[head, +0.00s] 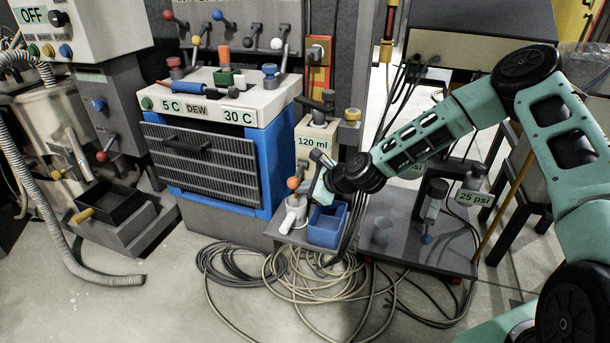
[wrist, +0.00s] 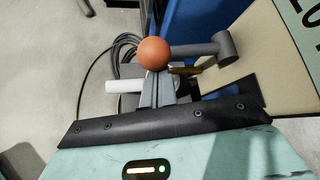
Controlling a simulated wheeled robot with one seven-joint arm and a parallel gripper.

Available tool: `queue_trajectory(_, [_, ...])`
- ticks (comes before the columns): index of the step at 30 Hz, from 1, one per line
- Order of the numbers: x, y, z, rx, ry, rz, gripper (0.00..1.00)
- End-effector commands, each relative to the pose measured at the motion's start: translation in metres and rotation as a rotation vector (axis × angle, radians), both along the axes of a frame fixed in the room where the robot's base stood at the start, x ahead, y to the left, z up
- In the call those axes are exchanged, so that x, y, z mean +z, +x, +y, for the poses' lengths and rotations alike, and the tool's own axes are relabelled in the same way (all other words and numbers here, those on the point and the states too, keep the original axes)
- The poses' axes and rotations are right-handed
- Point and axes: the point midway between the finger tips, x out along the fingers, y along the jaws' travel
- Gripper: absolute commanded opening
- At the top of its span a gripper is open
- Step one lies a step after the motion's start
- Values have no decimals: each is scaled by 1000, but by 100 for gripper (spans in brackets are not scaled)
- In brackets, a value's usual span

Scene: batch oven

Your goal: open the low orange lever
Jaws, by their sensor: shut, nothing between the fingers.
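The low orange lever has an orange ball knob (head: 293,183), low on the front of the beige 120 ml dispenser (head: 316,142). In the wrist view the knob (wrist: 154,53) sits on a grey rod that runs sideways to a dark grey pivot (wrist: 226,46) on the dispenser's face. My gripper (head: 309,191) is beside the lever, its mint body just right of the knob.
A white cup (head: 297,214) and a blue bin (head: 327,227) stand below the dispenser. A blue oven (head: 215,165) is to the left. Loose hoses (head: 300,275) lie on the floor in front. A stand with a 25 psi label (head: 475,198) is to the right.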

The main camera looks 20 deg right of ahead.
Motion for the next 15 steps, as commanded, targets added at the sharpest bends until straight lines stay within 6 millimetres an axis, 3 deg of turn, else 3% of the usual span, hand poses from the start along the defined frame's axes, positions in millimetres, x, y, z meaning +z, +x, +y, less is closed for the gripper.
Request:
queue_trajectory(1, [15,0,0,-3,29,35,0])
queue_trajectory(15, [43,-1,2,-1,264,361,0])
